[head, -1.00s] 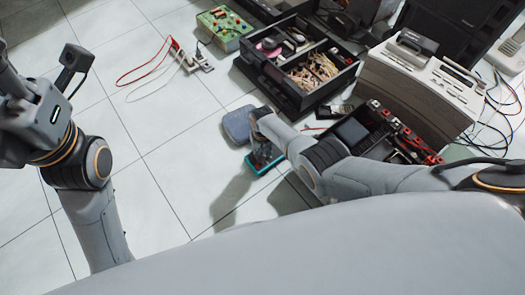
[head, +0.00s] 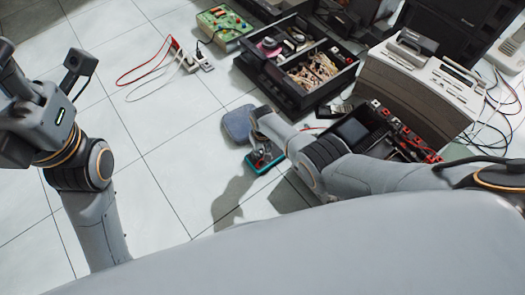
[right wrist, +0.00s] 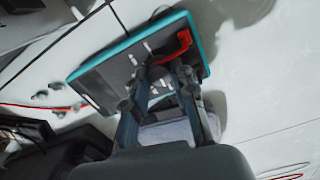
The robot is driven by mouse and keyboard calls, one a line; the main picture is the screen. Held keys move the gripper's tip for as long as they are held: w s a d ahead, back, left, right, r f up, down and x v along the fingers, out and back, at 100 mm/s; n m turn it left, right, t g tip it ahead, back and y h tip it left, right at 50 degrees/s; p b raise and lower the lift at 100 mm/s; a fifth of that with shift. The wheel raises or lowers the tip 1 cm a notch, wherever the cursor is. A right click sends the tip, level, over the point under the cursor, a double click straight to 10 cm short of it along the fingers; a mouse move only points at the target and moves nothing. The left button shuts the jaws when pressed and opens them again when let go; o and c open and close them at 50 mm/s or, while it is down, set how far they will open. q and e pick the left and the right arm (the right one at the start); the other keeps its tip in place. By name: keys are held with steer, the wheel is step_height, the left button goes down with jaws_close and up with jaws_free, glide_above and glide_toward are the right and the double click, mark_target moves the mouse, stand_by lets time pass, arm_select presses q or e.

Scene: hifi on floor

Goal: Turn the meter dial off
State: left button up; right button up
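The meter (head: 264,162) is a dark, flat device with a teal edge, lying on the floor tiles. In the right wrist view the meter (right wrist: 105,78) shows its dark face, white marks and a red plug. My right gripper (head: 262,148) points down over it. In the right wrist view its fingertips (right wrist: 163,80) are at the meter's face with a gap between them.
A grey-blue pouch (head: 237,124) lies beside the meter. A black parts box (head: 296,101), an open black case with red parts (head: 402,141) and a grey hi-fi unit (head: 421,82) stand to the right. The floor at left is clear.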

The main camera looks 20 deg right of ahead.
mark_target(262, 153)
steer(key=o, duration=0.3)
steer(key=shift+r, duration=0.15)
step_height(262, 153, up, 12)
steer(key=shift+f, duration=0.15)
stand_by(0.5)
stand_by(0.5)
